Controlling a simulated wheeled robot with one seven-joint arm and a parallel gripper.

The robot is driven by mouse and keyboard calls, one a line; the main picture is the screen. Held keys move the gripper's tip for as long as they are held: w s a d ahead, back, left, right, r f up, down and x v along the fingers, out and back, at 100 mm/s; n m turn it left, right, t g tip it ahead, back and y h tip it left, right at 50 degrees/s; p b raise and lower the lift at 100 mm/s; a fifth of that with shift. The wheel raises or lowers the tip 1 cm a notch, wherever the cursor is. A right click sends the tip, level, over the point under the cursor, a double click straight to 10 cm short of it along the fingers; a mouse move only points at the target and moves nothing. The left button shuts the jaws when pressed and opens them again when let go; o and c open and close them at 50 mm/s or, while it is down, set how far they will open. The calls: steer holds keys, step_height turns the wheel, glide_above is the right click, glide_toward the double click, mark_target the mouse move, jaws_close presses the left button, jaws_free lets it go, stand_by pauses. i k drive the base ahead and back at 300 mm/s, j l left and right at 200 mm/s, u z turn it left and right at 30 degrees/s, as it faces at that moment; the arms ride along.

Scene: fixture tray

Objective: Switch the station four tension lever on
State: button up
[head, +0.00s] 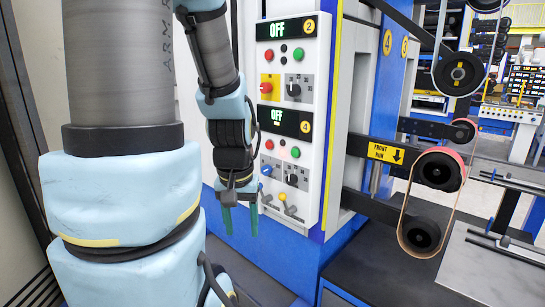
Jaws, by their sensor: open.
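The white control panel (312,190) stands right of my arm. Its lower section has a black display (284,121) reading OFF beside a yellow 4 marker (305,127). I cannot read which is the tension lever. My gripper (240,218) points down with its two green fingers apart and empty. It is just left of the left lever; I cannot tell the depth between them.
Station four also has a red button (269,144), a green button (295,152), a blue knob (266,170) and a black selector (291,180). The station two controls sit above. A belt on rollers (438,171) juts out at right, with a metal table (490,265) below.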

mark_target(282, 196)
steer(key=z, duration=1.1)
steer(key=u, duration=0.85)
steer(key=k+u, duration=0.1)
steer(key=u, duration=0.35)
steer(key=k+u, duration=0.1)
steer(key=u, duration=0.4)
steer(key=k+u, duration=0.15)
steer(key=u, duration=0.3)
steer(key=k+u, duration=0.1)
steer(key=u, duration=0.35)
steer(key=k+j+u, duration=0.1)
steer(key=k+j, duration=0.1)
steer(key=j, duration=0.1)
